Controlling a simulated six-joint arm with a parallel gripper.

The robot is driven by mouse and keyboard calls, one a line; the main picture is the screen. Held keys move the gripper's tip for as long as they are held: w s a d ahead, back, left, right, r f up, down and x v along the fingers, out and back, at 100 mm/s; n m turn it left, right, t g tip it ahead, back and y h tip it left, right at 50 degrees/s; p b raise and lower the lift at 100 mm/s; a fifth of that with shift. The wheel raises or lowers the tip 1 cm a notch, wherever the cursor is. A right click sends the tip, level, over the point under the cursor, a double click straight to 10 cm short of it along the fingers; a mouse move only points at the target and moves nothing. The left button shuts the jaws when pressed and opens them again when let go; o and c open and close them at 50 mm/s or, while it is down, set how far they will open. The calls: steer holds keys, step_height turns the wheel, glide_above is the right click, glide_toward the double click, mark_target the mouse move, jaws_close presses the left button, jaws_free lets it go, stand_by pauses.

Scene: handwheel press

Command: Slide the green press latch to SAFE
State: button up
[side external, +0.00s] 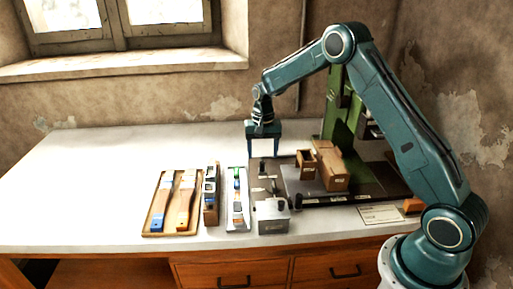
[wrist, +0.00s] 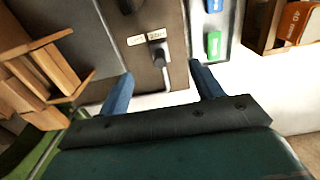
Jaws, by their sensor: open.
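A small green block (wrist: 213,43), likely the latch, sits with a blue block (wrist: 214,5) on a pale narrow plate (wrist: 227,25). In the side view the green block (side external: 236,183) is near the plate's far end, left of the dark panel. Any SAFE marking is too small to read. My gripper (side external: 264,152) is open and empty, pointing down above the far end of the dark panel. In the wrist view its fingers (wrist: 162,76) are apart, with a black knob (wrist: 158,50) beyond them and the green block above the right finger.
The brown panel (wrist: 148,70) carries black knobs and small labels. Wooden blocks (side external: 328,167) stand on the press base to the right. A brush tray (side external: 157,222) and a narrow wooden box (side external: 211,210) lie left of the plate. The table's left side (side external: 70,200) is clear.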

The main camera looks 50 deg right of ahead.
mark_target(263, 162)
steer(key=shift+f, duration=2.7)
steer(key=shift+c, duration=0.4)
steer(key=c, duration=1.3)
